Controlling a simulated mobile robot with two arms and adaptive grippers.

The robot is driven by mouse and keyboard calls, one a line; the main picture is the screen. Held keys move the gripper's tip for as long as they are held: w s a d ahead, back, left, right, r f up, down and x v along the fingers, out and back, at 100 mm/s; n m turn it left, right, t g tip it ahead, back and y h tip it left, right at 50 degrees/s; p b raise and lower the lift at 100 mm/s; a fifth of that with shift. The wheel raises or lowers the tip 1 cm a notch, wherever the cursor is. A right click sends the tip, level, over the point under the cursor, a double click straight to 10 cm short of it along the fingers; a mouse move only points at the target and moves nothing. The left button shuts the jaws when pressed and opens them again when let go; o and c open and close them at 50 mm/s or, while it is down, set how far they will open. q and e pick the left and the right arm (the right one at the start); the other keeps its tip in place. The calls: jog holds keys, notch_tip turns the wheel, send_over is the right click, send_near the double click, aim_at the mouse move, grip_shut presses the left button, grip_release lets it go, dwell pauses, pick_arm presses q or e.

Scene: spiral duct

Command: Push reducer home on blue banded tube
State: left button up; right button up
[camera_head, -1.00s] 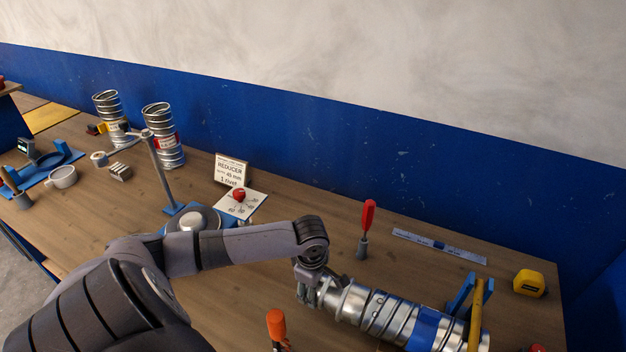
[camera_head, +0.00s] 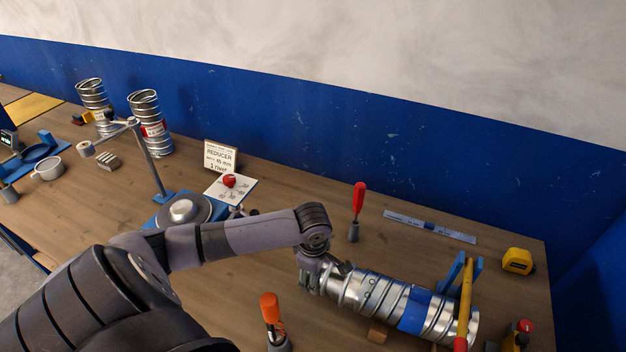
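The blue-banded tube (camera_head: 414,311) is a shiny spiral duct lying on its side at the front right, with a wide blue band near its right end. The ribbed metal at its left end, seemingly the reducer (camera_head: 342,287), lines up with the tube; how deep it sits cannot be told. My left gripper (camera_head: 325,279) is at that left end, close against or around the metal. Its fingertips are partly hidden and merge with the duct, so its opening is unclear. My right gripper is not in view.
A blue stand with a yellow bar (camera_head: 465,298) crosses the tube's right part. A red-handled tool (camera_head: 358,203), an orange-handled tool (camera_head: 270,312), a ruler (camera_head: 430,226) and a yellow tape measure (camera_head: 517,261) stand or lie around. Two upright ducts (camera_head: 150,125) are at the back left.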

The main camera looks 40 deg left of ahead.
pick_arm(q)
jog(key=shift+w+d, duration=0.25)
jog(key=shift+d, duration=0.45)
jog(key=shift+w+d, duration=0.2)
jog(key=shift+d, duration=0.45)
jog(key=o, duration=1.9)
jog(key=r, duration=0.4)
jog(key=s+r, duration=0.1)
jog(key=r, duration=0.7)
jog(key=shift+s+d, duration=0.2)
